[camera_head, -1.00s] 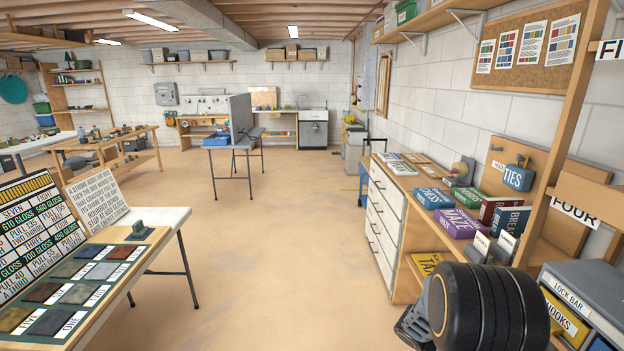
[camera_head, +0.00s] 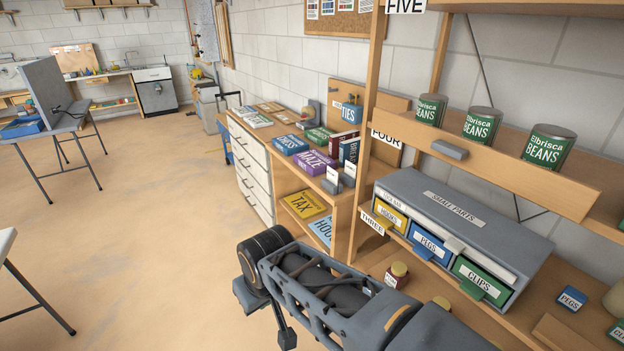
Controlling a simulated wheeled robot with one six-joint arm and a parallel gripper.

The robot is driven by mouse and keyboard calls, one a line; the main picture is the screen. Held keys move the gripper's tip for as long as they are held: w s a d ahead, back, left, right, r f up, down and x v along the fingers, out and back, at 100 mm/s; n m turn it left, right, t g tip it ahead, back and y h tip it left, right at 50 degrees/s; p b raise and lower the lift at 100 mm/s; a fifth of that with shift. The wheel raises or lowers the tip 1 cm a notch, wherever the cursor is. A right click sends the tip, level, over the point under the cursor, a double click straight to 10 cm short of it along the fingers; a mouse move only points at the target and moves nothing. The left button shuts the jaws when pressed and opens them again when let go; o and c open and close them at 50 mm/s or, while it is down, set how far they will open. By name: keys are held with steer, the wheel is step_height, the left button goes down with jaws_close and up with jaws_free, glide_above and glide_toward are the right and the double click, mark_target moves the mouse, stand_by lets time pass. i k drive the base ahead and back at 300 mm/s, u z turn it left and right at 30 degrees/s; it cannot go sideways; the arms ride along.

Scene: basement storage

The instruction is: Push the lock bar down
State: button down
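A grey small-parts cabinet (camera_head: 455,207) stands on the wooden shelving at the right. Its front has yellow, blue and green drawers, all looking shut. The lock bar (camera_head: 468,259) is a pale grey strip along the front above the drawers, with a small grey tab near its middle. A "LOCK BAR" label shows at its left end. My arm reaches across the bottom of the picture, left of and below the cabinet, apart from it. Dark parts hang below its far end (camera_head: 262,315), perhaps my gripper. I cannot make out fingers or whether they are open.
Shelf posts (camera_head: 362,130) and a shelf with bean cans (camera_head: 480,125) frame the cabinet. A drawer counter (camera_head: 252,172) with books is further left.

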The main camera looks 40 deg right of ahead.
mark_target(455, 244)
steer(key=z, duration=2.15)
steer(key=k, duration=1.35)
steer(key=u, duration=0.7)
steer(key=i, duration=1.7)
steer(key=z, duration=0.9)
